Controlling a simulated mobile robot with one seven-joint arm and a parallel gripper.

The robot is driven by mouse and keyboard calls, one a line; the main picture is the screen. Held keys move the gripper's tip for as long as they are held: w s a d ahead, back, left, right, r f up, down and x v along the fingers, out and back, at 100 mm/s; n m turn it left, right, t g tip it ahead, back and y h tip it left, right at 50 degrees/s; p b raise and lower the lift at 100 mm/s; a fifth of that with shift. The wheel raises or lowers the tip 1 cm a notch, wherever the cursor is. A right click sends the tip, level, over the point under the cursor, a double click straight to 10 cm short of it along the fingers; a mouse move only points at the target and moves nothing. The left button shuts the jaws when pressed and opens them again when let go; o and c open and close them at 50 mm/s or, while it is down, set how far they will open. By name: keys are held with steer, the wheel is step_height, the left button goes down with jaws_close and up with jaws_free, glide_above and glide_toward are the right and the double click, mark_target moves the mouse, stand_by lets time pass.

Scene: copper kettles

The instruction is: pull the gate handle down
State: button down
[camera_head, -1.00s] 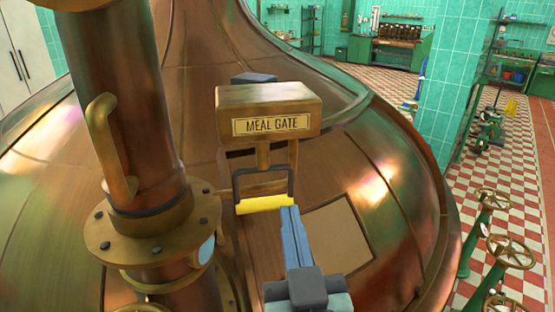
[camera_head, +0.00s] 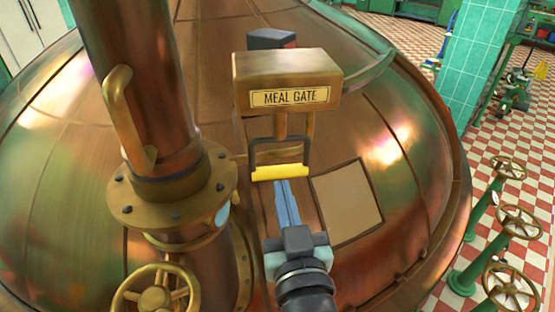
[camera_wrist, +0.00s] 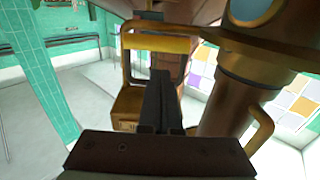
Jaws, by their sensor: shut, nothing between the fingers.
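The gate handle (camera_head: 280,172) is a yellow bar on a dark bracket, hanging below the brass box (camera_head: 287,82) labelled MEAL GATE. My gripper (camera_head: 284,183) is shut and empty, its blue-grey fingers pointing up the copper dome just below the bar in the head view. In the wrist view, which looks turned over, the yellow bar (camera_wrist: 158,43) lies beyond the dark fingertips (camera_wrist: 160,76), with the box (camera_wrist: 128,108) behind them. Whether the fingertips touch the bar cannot be told.
A thick copper pipe (camera_head: 140,85) with a brass side handle and bolted flange stands left of the gate. A brass handwheel (camera_head: 155,295) is at the lower left. Valve wheels on green stands (camera_head: 518,222) line the right. A flat panel (camera_head: 347,203) lies right of my fingers.

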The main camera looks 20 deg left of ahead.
mark_target(278, 169)
steer(key=p+x, duration=0.2)
steer(key=x, duration=0.4)
steer(key=shift+w+a, duration=0.15)
step_height(278, 169, down, 8)
steer(key=b, duration=0.8)
steer(key=shift+b, duration=0.35)
